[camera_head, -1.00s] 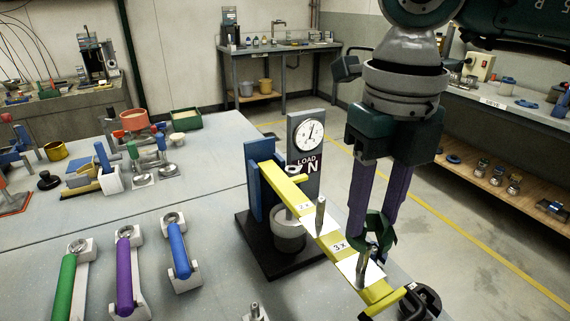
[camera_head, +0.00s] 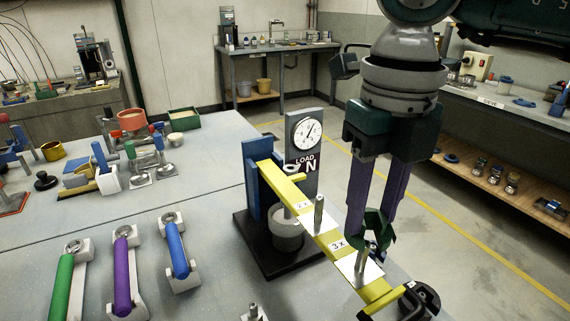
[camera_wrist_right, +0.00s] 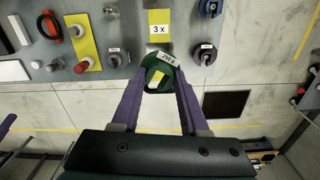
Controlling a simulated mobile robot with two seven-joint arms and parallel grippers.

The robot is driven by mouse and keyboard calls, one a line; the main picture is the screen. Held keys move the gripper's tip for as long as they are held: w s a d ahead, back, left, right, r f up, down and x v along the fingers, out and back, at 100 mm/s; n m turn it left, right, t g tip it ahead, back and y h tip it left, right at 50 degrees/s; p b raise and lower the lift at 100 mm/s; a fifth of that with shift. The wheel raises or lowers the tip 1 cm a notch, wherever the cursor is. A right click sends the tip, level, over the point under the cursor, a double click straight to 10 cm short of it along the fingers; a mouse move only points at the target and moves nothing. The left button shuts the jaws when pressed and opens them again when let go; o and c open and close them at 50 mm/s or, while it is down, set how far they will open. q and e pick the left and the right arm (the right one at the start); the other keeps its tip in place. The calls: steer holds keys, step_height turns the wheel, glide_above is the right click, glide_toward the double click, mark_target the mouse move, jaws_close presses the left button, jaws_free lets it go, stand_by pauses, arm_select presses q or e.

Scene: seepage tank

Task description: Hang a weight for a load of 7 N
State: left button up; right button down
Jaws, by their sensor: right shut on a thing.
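My right gripper (camera_head: 375,222) is shut on a dark green slotted weight (camera_head: 376,238), held above the outer end of the yellow beam (camera_head: 326,240). In the right wrist view the weight (camera_wrist_right: 158,74) sits between the purple fingertips (camera_wrist_right: 160,82) with a tag that seems to read 250 g. The beam carries 2x and 3x labels and upright metal pegs. One peg (camera_head: 363,262) stands just below the weight, by the 3x label (camera_head: 339,245); contact cannot be told. A dial marked LOAD N (camera_head: 308,133) stands behind the beam. My left gripper is not seen.
A dark weight (camera_head: 424,299) lies near the beam's front end. Green, purple (camera_head: 124,275) and blue (camera_head: 176,248) handled tools lie at left front. Bare table (camera_head: 200,180) lies between them and the black base. Floor shows beyond the table's right edge.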

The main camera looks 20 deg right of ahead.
mark_target(365, 244)
steer(key=shift+f+b, duration=1.35)
steer(key=shift+f, duration=0.15)
steer(key=shift+f+b, duration=0.65)
steer(key=shift+f, duration=0.1)
steer(key=shift+f+b, duration=0.75)
steer(key=shift+f, duration=0.05)
steer(key=shift+c, duration=1.7)
jaws_free()
step_height(365, 244, up, 9)
steer(key=shift+f+b, duration=0.15)
steer(key=shift+b, duration=0.25)
steer(key=shift+r, duration=0.65)
